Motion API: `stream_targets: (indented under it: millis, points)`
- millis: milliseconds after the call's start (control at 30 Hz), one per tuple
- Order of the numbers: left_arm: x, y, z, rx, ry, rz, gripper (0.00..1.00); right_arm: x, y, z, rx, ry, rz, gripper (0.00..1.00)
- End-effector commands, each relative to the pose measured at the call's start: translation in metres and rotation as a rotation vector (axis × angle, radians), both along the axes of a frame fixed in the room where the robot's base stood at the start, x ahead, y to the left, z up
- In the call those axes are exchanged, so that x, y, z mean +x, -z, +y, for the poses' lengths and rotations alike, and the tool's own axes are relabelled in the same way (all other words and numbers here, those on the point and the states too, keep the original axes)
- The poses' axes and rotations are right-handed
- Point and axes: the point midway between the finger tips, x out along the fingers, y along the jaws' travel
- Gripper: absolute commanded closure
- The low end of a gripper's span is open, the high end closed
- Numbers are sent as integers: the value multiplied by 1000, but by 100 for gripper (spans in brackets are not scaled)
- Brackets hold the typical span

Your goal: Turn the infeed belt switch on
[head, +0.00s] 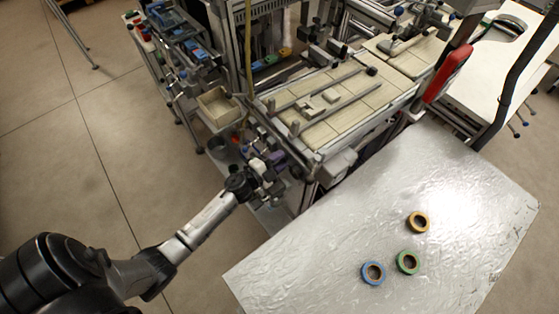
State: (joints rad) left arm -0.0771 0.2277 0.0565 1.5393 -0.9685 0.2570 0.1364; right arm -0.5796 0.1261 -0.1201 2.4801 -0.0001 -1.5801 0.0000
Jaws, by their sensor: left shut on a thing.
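My left arm reaches in from the lower left to the near corner of the machine. My left gripper (270,172) is there, among small grey and purple parts beside the belt bed. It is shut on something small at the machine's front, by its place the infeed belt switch. The fingers and gripper body hide the switch, so its position, on or off, cannot be seen. The pale infeed belt bed (345,117) lies just behind and to the right of the gripper. My right gripper is not in view.
A silver table (330,270) at the lower right bears a yellow tape reel (418,222), a green one (408,262) and a blue one (373,272). A beige bin (217,107) stands left of the belt. A red handle-like part (447,74) is upper right. Floor at left is clear.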

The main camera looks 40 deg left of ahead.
Motion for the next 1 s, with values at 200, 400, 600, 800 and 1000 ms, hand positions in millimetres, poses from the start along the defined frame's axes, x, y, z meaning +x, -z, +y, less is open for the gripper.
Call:
stream_targets:
  millis: [200,400,600,800,1000]
  points:
    - [0,2,0,191,1,-35,91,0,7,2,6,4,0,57]
    - [0,1,0,341,0,-61,91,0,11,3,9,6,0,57]
    - [0,1,0,449,1,-81,91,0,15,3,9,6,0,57]
    - [0,1,-1,515,1,-92,91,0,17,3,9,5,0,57]
    - [0,1,0,543,1,-98,91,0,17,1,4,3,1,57]
